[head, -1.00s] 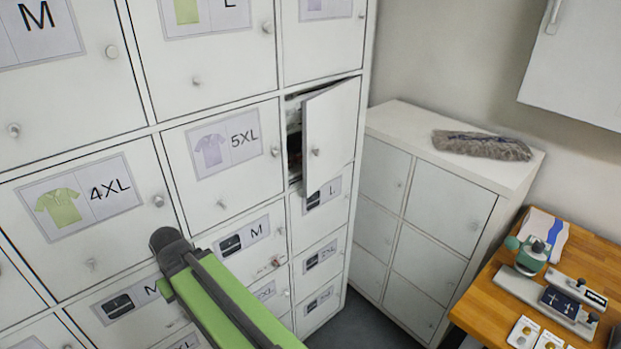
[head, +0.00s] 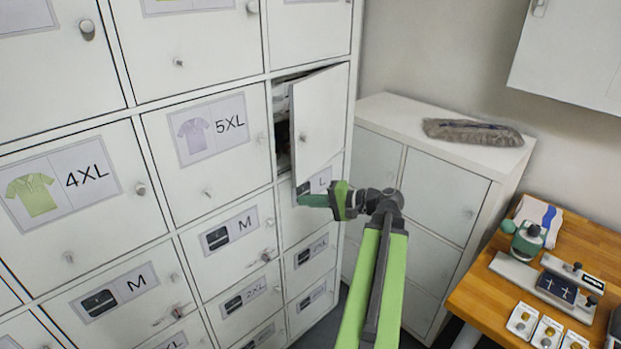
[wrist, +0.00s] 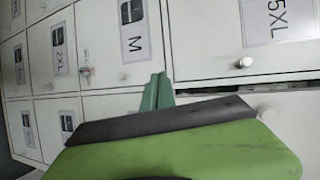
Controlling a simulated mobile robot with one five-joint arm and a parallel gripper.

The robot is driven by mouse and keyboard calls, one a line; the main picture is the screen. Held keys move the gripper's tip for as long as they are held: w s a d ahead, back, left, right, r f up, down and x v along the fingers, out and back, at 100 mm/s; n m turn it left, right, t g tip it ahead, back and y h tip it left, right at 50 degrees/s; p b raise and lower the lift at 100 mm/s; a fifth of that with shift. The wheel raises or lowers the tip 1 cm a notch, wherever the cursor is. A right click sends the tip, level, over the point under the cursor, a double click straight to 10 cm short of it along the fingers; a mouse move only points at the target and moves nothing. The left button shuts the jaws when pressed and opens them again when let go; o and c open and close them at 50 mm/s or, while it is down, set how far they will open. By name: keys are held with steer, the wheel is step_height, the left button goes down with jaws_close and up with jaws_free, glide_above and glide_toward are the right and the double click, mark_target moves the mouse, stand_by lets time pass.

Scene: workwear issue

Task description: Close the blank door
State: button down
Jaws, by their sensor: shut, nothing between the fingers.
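The blank door (head: 323,118) is a plain white cabinet door with a small knob. It stands ajar in the head view, right of the 5XL door (head: 207,150), with a dark gap along its left side. Dim contents show in the gap. My gripper (head: 303,200) is shut and empty, pointing left just below the blank door's lower edge, in front of the L drawer label. I cannot tell whether it touches anything. In the wrist view the green fingertips (wrist: 158,90) show near the M door (wrist: 115,45); the blank door is not clearly seen there.
The other doors of the tall white cabinet look shut. A lower white cabinet (head: 440,195) stands to the right, with a grey bundle (head: 472,132) on top. A wooden table (head: 475,290) with a green-handled device (head: 528,238) is at the lower right.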

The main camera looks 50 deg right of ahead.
mark_target(301, 169)
steer(key=s+d+r+m+t+h, duration=0.3)
steer(key=s+d+r+t, duration=0.15)
steer(key=s+d, duration=0.45)
steer(key=shift+g, duration=0.35)
steer(key=w+a, duration=0.1)
steer(key=w, duration=0.8)
steer(key=w+a, duration=0.1)
steer(key=w, duration=0.4)
steer(key=shift+w+a+r, duration=0.1)
steer(key=shift+a+r, duration=0.05)
steer(key=shift+a, duration=0.2)
